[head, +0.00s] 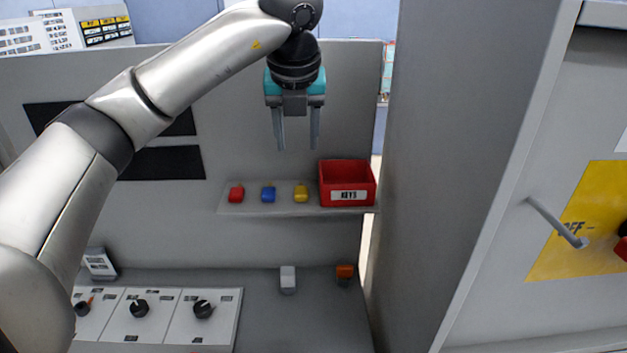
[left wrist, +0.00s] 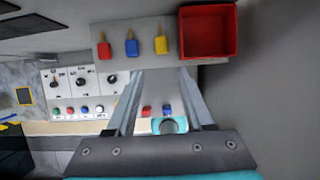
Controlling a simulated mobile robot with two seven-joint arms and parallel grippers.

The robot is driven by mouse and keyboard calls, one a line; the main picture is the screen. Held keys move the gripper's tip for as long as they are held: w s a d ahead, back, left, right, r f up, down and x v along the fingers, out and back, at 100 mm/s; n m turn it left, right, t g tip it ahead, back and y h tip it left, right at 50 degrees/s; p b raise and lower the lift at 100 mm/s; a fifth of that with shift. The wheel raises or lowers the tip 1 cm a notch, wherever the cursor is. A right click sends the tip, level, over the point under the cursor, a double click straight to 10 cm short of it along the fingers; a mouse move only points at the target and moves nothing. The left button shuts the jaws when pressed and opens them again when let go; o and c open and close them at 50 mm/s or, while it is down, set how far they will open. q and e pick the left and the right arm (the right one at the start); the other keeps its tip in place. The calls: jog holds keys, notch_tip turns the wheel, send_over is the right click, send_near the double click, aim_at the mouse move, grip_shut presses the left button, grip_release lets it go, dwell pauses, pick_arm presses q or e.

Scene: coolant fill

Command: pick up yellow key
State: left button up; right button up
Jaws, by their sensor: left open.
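The yellow key (head: 301,193) is on a small grey shelf, between a blue key (head: 268,193) and a red box labelled KEYS (head: 347,196). It also shows in the left wrist view (left wrist: 161,43), near the top. My left gripper (head: 297,147) points down above the shelf, empty, with its two fingers apart. It is higher than the yellow key and not touching it. In the left wrist view the fingers (left wrist: 165,75) reach up toward the shelf. My right gripper is not in view.
A red key (head: 236,194) is at the left of the shelf (head: 250,210). A tall grey cabinet wall (head: 455,150) stands close on the right.

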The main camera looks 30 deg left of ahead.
pick_arm(q)
jog(key=p, duration=0.2)
send_over(301, 191)
jog(key=s+d, duration=0.1)
jog(key=s, duration=0.2)
notch_tip(301, 191, down, 9)
jog(key=shift+w+d+r, duration=0.1)
jog(key=shift+d, duration=0.05)
jog(key=shift+p+x, duration=0.7)
jog(key=shift+x, duration=1.95)
jog(key=shift+w+d, duration=0.1)
jog(key=shift+w, duration=0.05)
jog(key=shift+c, duration=0.3)
grip_shut()
